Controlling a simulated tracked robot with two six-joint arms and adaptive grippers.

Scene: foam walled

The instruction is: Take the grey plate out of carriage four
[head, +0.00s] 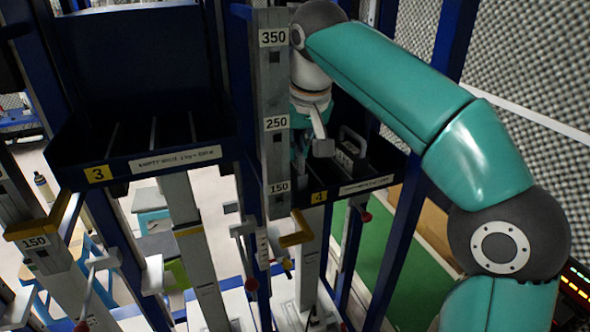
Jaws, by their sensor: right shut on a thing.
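Carriage four (319,197) is a dark blue tray with a yellow label 4, right of the centre. My right arm reaches over it from the right. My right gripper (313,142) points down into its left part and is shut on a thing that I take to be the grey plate. The held thing is mostly hidden by the fingers and the grey scale column, so I cannot see its outline or whether it touches the tray floor. My left gripper is not in view.
A dark block with a grey loop handle (350,150) stands in carriage four, right of my gripper. The scale column (275,100), marked 350, 250 and 150, stands close on the left. Carriage three (98,174), with thin dividers, is further left. Blue posts flank carriage four.

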